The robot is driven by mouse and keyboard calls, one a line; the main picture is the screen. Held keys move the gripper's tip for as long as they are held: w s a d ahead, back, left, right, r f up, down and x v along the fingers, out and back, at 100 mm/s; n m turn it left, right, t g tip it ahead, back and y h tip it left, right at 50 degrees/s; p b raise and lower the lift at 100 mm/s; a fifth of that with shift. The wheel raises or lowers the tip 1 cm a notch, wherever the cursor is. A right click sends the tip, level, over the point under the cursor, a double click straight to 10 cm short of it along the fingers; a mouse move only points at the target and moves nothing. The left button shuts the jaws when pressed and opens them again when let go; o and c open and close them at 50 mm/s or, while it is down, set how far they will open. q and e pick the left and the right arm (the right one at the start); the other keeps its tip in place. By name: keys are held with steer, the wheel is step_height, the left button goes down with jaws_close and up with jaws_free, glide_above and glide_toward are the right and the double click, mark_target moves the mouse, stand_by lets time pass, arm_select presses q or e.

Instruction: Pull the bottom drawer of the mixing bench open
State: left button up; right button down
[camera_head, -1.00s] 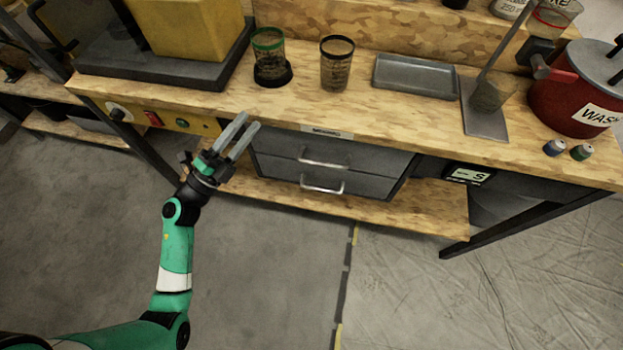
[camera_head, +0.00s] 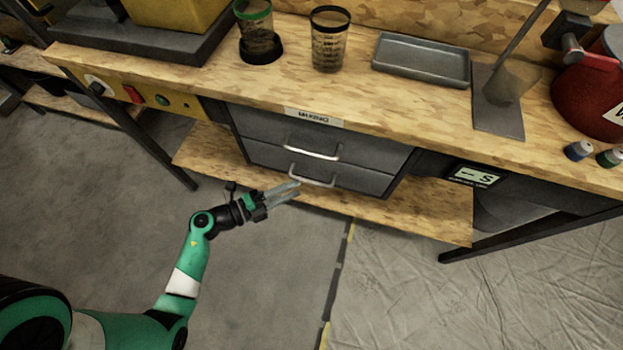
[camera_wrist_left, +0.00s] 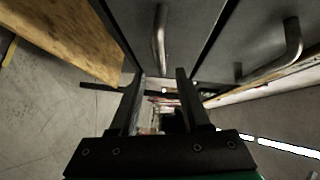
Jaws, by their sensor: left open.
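The mixing bench has two stacked grey drawers under its top. The bottom drawer (camera_head: 357,178) and the top drawer (camera_head: 372,154) both look closed. The bottom drawer's silver bar handle (camera_head: 311,179) is just beyond my left gripper's tips. My left gripper (camera_head: 297,188) is open and empty, slightly below and left of that handle. In the left wrist view the bottom handle (camera_wrist_left: 160,38) lines up with the gap between the open fingers (camera_wrist_left: 160,74), ahead of the tips. The top drawer's handle (camera_wrist_left: 285,55) is off to the right there. My right gripper is not seen.
A wooden lower shelf (camera_head: 425,219) runs under the drawers, close beneath my gripper. Cups (camera_head: 329,42), a grey tray (camera_head: 420,62) and a red pot (camera_head: 590,98) stand on the benchtop (camera_head: 225,92). Open floor (camera_head: 270,270) lies in front.

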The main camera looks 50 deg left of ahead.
mark_target(311, 181)
arm_select(q)
steer(key=b+x, duration=0.2)
steer(key=x, duration=0.4)
steer(key=shift+w+d, duration=0.1)
steer(key=shift+w, duration=0.25)
steer(key=shift+c, duration=0.2)
jaws_close()
stand_by(0.8)
